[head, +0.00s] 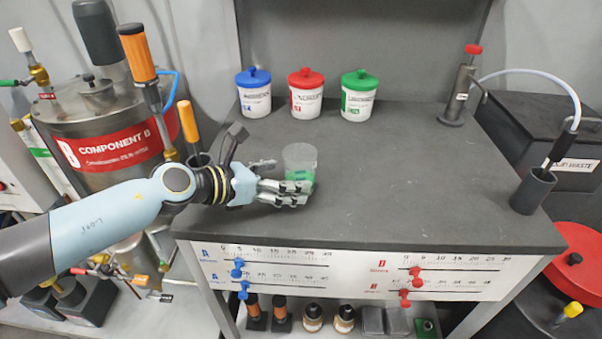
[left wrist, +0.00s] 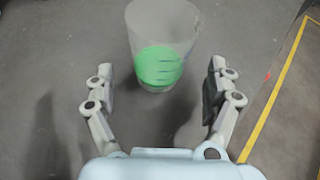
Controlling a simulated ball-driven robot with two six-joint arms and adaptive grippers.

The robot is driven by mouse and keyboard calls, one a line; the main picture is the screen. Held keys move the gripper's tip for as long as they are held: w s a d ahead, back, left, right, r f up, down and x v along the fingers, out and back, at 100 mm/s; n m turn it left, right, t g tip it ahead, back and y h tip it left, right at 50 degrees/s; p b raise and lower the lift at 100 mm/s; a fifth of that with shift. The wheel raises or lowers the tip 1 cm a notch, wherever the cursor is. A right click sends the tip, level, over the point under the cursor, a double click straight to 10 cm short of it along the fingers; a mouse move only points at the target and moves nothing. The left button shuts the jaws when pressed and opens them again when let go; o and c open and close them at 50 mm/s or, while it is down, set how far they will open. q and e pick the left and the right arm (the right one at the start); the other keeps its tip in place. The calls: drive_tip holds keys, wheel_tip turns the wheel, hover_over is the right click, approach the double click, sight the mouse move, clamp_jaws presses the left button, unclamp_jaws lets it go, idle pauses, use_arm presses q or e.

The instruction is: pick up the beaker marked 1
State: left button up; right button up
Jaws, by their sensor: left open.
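A clear beaker (head: 299,158) with a green patch stands upright on the dark worktop (head: 400,190), left of its middle. I cannot read a number on it. My left gripper (head: 278,178) is open, with its fingers beside the beaker at worktop height; one finger partly hides the beaker's lower part in the head view. In the left wrist view the beaker (left wrist: 162,40) stands just beyond and between the two spread fingertips of the left gripper (left wrist: 157,90), with gaps on both sides. My right gripper is not in view.
Blue-lidded (head: 254,92), red-lidded (head: 306,93) and green-lidded (head: 359,95) tubs stand along the back. A pump bottle (head: 459,93) and a dark cup (head: 533,190) stand at the right. A "Component B" tank (head: 110,130) is at the left. The worktop's middle is clear.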

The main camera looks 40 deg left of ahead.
sight(301, 178)
use_arm(q)
drive_tip(key=x, duration=0.5)
drive_tip(key=shift+f+b, duration=0.2)
drive_tip(key=shift+b, duration=0.15)
drive_tip(key=shift+s, duration=0.1)
drive_tip(key=c, duration=1.3)
